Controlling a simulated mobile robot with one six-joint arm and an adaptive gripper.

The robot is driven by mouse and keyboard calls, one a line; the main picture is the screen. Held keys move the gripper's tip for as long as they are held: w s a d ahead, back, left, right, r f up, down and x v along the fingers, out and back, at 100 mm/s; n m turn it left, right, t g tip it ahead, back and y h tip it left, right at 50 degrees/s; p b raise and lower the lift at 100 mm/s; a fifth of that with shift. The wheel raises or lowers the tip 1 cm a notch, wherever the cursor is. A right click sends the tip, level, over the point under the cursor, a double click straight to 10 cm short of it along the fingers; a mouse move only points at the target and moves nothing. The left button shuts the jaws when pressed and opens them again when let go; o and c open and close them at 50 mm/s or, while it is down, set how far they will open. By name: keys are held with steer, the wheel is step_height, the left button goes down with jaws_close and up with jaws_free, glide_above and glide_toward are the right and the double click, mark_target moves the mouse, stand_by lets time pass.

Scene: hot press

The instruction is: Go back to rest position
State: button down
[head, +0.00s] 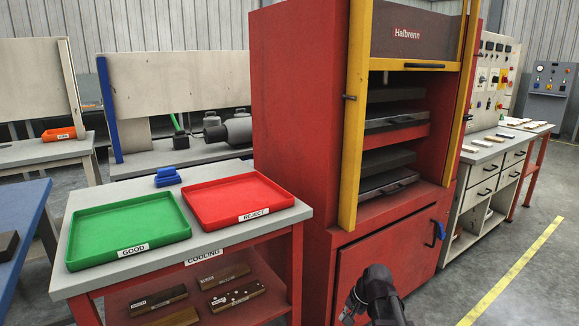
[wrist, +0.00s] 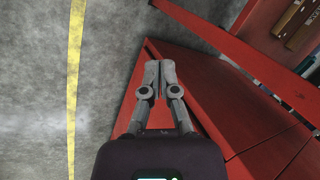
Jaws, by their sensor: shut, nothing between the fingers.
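My gripper shows in the wrist view (wrist: 160,65) with its two grey fingers together and nothing between them. It hangs in front of the red lower body of the press, with grey floor to the left. In the head view part of my dark arm rises at the bottom, in front of the press's lower door, and the fingertips cannot be made out there. The red hot press (head: 300,120) stands in the middle with its yellow-framed guard (head: 415,65) raised. The dark platens inside are visible.
A cooling table (head: 250,235) left of the press holds an empty green GOOD tray (head: 128,230) and an empty red REJECT tray (head: 238,199). A bench with drawers (head: 490,180) stands right. Floor with a yellow line (head: 515,270) is clear.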

steer(key=s+f+n+g+h, duration=0.15)
steer(key=s+n+h, duration=0.3)
steer(key=s, duration=0.65)
step_height(320, 180, up, 36)
steer(key=n+p, duration=0.1)
steer(key=p, duration=3.5)
steer(key=shift+w+d+r, duration=0.15)
steer(key=shift+d+r, duration=0.1)
steer(key=shift+d, duration=0.1)
steer(key=shift+g+y, duration=0.25)
